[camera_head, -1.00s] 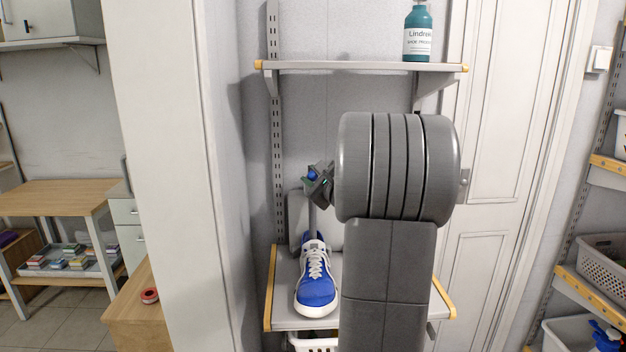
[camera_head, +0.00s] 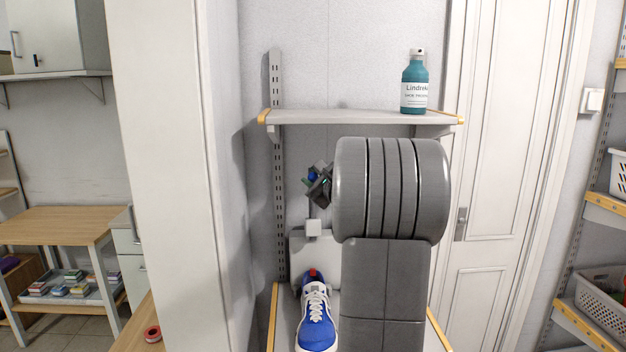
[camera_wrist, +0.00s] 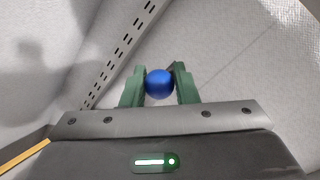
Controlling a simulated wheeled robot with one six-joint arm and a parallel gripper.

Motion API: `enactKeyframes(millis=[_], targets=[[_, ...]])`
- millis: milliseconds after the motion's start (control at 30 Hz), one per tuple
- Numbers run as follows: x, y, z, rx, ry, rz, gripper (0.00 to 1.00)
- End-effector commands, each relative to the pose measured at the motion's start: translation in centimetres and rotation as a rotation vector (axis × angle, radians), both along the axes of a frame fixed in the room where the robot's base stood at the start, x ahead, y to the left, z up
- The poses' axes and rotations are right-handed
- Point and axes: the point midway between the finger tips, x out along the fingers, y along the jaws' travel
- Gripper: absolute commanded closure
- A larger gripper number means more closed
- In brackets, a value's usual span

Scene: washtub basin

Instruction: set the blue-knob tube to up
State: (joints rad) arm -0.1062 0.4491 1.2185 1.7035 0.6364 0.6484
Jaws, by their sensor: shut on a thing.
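The blue knob (camera_wrist: 160,84) sits between the two green fingers of my gripper (camera_wrist: 159,78) in the wrist view. My gripper is shut on it. In the head view my gripper (camera_head: 314,178) is left of my grey arm, with the blue knob (camera_head: 312,175) just showing in it. A thin upright stem seems to run down from the gripper to a small pale block (camera_head: 313,228) at the top of a whitish basin (camera_head: 318,256). My arm hides the right side of the basin, and the tube is mostly hidden.
A blue shoe (camera_head: 316,322) stands in front of the basin on the lower shelf. Above my arm, an upper shelf (camera_head: 350,117) carries a teal bottle (camera_head: 414,84). A white wall panel (camera_head: 165,180) is at left, and a door (camera_head: 500,150) is at right.

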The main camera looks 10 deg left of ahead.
Motion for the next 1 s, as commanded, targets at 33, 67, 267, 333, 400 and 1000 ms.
enactKeyframes(millis=[33, 67, 267, 333, 400, 1000], targets=[[0.0, 0.0, 0.0, 0.0, 0.001, 0.001, 0.71], [0.0, 0.0, 0.0, 0.0, 0.001, 0.001, 0.65], [0.0, 0.0, -0.1, 0.0, 0.001, 0.001, 0.52], [0.0, 0.0, -0.1, 0.0, 0.001, 0.001, 0.52], [0.0, 0.0, -0.1, 0.0, 0.001, 0.001, 0.52], [-7.4, -6.8, -0.2, 0.0, -0.002, -0.003, 0.52]])
